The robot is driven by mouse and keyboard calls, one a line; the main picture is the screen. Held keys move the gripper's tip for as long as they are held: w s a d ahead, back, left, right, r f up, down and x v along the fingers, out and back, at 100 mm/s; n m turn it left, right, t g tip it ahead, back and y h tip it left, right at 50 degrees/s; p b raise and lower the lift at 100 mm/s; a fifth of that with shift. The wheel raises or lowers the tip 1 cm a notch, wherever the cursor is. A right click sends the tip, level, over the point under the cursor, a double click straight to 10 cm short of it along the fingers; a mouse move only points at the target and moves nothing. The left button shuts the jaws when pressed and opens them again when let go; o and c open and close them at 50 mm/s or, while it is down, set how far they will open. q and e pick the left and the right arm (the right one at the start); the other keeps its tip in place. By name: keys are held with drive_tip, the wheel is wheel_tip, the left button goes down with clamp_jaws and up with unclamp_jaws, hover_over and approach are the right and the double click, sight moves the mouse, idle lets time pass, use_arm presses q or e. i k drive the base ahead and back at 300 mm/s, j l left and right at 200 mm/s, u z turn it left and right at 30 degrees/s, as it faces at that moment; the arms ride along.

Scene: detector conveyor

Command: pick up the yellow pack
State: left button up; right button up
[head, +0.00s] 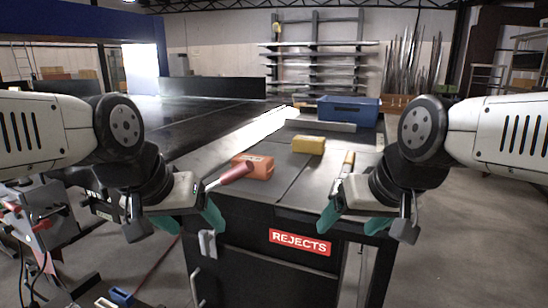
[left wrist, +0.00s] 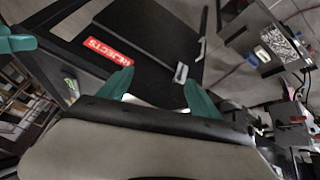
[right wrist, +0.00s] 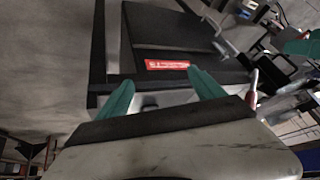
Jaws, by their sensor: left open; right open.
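The yellow pack (head: 308,145) lies flat on the dark table top in the head view, near the middle and behind the orange pack. My left gripper (head: 192,222) is open and empty at the table's front left edge, to the left of and nearer than the yellow pack. It also shows in the left wrist view (left wrist: 158,90). My right gripper (head: 350,220) is open and empty at the front right edge, nearer than the pack. It also shows in the right wrist view (right wrist: 160,95). The yellow pack does not show clearly in either wrist view.
An orange pack (head: 256,168) lies near the left front, with a red-handled tool (head: 236,173) against it. A tool with a wooden handle (head: 348,163) lies at the right edge. A blue bin (head: 348,110) stands at the back. A red REJECTS sign (head: 300,242) is on the front.

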sight(313, 145)
drive_tip(key=l+u, duration=0.65)
drive_tip(key=u, duration=0.2)
drive_tip(key=l+u, duration=0.4)
drive_tip(key=k+l+u, duration=0.1)
drive_tip(key=l+u, duration=0.3)
drive_tip(key=k+l+u, duration=0.15)
drive_tip(key=u, duration=0.25)
drive_tip(key=k+l+u, duration=0.45)
drive_tip(key=l+u, duration=0.15)
drive_tip(key=u, duration=0.15)
drive_tip(key=k+l, duration=0.1)
drive_tip(key=l, duration=0.2)
drive_tip(key=k+l, duration=0.1)
drive_tip(key=l, duration=0.2)
drive_tip(key=k+l, duration=0.1)
drive_tip(key=l, duration=0.15)
drive_tip(key=i+l+z, duration=0.1)
drive_tip(key=l+z, duration=0.35)
drive_tip(key=l, duration=0.35)
